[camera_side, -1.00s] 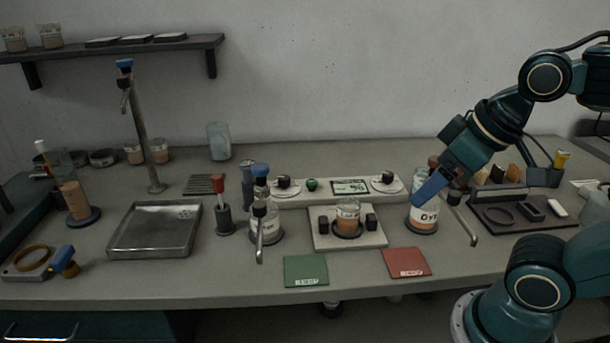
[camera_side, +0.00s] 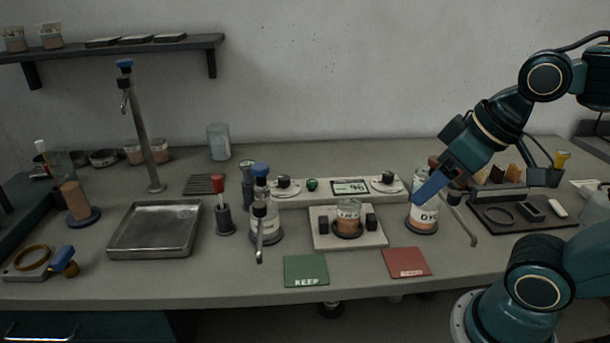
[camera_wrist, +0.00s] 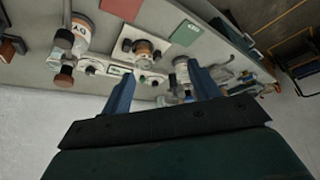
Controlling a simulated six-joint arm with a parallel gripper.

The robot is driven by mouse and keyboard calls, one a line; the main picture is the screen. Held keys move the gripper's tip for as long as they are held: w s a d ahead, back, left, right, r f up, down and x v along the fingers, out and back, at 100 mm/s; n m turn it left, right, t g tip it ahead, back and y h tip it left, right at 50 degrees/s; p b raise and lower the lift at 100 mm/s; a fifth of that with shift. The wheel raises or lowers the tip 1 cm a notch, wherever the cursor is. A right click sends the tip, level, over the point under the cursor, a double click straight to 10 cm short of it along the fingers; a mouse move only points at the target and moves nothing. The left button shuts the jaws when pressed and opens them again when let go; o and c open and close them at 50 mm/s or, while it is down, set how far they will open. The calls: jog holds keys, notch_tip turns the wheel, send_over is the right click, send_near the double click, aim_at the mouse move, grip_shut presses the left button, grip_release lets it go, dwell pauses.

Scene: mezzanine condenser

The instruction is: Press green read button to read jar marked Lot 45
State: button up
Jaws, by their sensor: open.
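The green button (camera_side: 312,184) sits on the pale control strip, left of the small display (camera_side: 350,187), which shows dark digits on a green face. A jar (camera_side: 348,217) with orange-brown contents stands in the holder on the white plate (camera_side: 322,241) in front of the strip. Its label is too small to read surely. My gripper (camera_side: 432,188) is open and empty, beside and above the DYE bottle (camera_side: 423,222), right of the button. In the wrist view, my gripper's blue fingers (camera_wrist: 162,92) are spread apart, with the jar (camera_wrist: 143,48) beyond them.
A green KEEP mat (camera_side: 306,268) and a red mat (camera_side: 407,262) lie at the front. A capped dispenser bottle (camera_side: 262,228) stands left of the plate. A metal tray (camera_side: 155,250) lies further left. Two knobs flank the button and display.

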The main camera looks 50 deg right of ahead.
grip_shut()
dwell(1.5)
